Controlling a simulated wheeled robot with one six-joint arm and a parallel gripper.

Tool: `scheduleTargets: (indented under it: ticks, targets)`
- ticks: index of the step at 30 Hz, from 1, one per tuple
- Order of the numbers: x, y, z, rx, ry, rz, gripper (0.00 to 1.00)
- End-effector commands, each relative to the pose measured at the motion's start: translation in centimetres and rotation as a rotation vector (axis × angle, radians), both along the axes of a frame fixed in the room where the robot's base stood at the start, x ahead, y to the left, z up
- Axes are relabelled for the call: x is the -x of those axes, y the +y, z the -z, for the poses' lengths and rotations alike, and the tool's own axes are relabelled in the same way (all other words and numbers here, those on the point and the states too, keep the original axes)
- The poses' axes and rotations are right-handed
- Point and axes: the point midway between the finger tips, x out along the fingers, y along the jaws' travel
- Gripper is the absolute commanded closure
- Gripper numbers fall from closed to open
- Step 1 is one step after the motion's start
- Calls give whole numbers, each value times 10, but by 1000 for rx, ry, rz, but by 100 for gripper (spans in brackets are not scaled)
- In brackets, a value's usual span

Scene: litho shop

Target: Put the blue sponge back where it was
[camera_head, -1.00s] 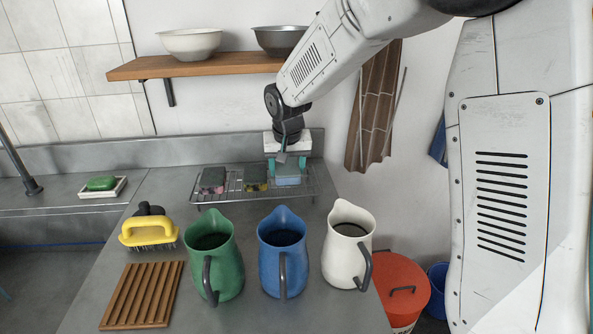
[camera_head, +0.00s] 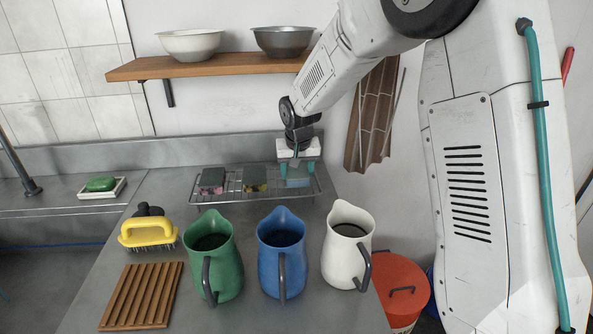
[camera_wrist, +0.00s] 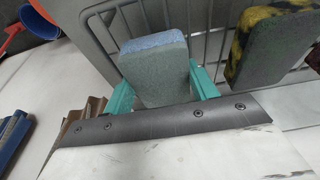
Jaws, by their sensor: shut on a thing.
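The blue sponge (camera_head: 297,182) is at the right end of the wire rack (camera_head: 240,203) at the back of the counter. My gripper (camera_head: 297,172) points down over it, its teal fingers on either side of the sponge. In the wrist view the sponge (camera_wrist: 155,68) stands between the two teal fingers (camera_wrist: 160,92), its upper side grey-blue and its far end bluer. The rack's wires (camera_wrist: 200,20) lie just beyond it. I cannot tell whether the sponge's underside touches the rack.
A dark-and-yellow sponge (camera_head: 255,180) and a dark-and-pink sponge (camera_head: 212,181) sit on the rack to the left. Green (camera_head: 226,265), blue (camera_head: 270,265) and white (camera_head: 338,258) pitchers stand in front. A shelf (camera_head: 200,69) with bowls hangs above.

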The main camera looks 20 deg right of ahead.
Motion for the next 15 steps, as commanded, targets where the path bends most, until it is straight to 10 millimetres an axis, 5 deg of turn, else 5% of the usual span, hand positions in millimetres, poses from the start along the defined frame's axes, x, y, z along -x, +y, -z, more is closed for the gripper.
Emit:
scheduleTargets:
  ticks: [2,3,4,15]
  targets:
    - [0,0,3,0,1,0,66]
    - [0,0,2,0,1,0,31]
    - [0,0,2,0,0,0,23]
    - [0,0,-3,0,-1,0,20]
